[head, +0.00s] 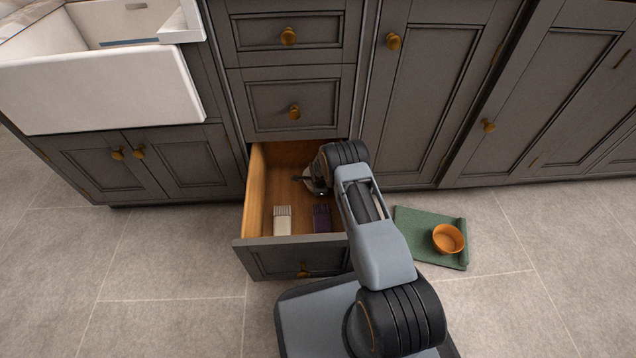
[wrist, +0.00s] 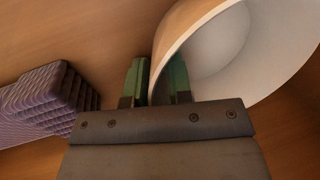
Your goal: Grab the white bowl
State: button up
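The white bowl (wrist: 225,45) fills the upper right of the wrist view. Its outside looks tan and its inside is white. It is inside the open wooden drawer; in the head view my arm hides most of it. My gripper (wrist: 160,82) is down in the drawer, with its two green fingers apart on either side of the bowl's near rim. One finger is outside the wall and the other inside. A gap shows beside the rim, so I do not see a firm hold.
The drawer (head: 255,190) also holds a purple ribbed block (wrist: 50,100), left of the gripper in the wrist view, and a pale ribbed block (head: 282,220). An orange bowl (head: 448,239) sits on a green mat (head: 415,222) on the floor, right of my arm.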

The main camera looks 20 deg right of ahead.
jog(key=shift+c, duration=0.2)
grip_shut()
